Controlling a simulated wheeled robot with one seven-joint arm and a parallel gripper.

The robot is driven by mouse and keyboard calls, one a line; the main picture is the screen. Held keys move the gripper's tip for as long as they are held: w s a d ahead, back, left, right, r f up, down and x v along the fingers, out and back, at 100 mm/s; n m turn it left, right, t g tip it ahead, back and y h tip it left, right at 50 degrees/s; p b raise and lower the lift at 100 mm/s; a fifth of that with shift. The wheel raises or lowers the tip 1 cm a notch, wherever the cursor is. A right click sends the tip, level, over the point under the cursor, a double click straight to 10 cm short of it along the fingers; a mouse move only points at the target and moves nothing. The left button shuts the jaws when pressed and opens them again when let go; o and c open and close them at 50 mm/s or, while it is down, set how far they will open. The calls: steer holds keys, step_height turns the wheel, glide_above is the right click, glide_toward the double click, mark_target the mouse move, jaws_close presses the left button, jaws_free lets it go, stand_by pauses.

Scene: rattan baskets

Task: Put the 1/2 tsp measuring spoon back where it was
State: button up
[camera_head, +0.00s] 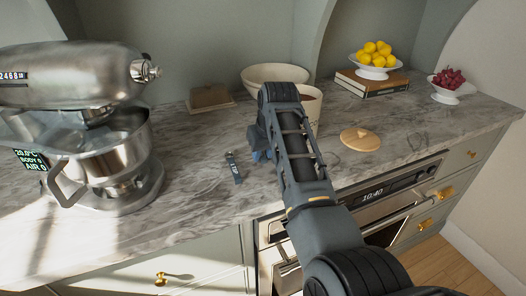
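The gripper is mostly hidden behind my own arm. A bluish patch shows at its lower end; I cannot tell whether it is a fingertip or something held. I cannot see the gap between the fingers.
A steel stand mixer (75,75) stands at left. A white bowl (262,72) and a pale pot (313,103) are behind my arm. A round wooden lid (360,138) lies right. Lemons (374,50) on a stand over books (372,84) and grapes (449,79) are at the back right.

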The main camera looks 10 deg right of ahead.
steer(key=shift+o, duration=1)
steer(key=shift+r, duration=0.2)
steer(key=v, duration=1.2)
steer(key=shift+b, duration=0.4)
steer(key=shift+f, duration=0.1)
